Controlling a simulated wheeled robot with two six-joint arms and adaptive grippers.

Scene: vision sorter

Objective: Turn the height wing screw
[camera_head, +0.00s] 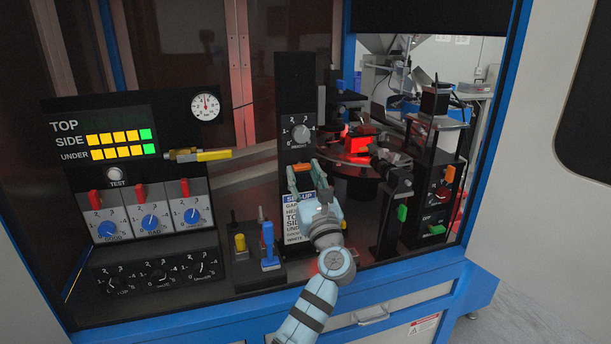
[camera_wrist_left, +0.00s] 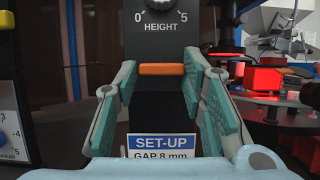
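The black post (camera_head: 295,85) carries a dial knob (camera_head: 301,132) marked HEIGHT, which also shows at the top edge of the left wrist view (camera_wrist_left: 160,4). Below the dial is an orange horizontal bar (camera_wrist_left: 161,69), apparently the height wing screw; it shows small in the head view (camera_head: 302,167). My left gripper (camera_head: 304,174) is open in front of the post. My right gripper is not in view.
A SET-UP card (camera_wrist_left: 163,145) is on the post below the bar. A yellow-handled valve (camera_head: 202,155) and dial panel (camera_head: 145,215) lie left. A round turntable (camera_head: 345,155) with a red block is right.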

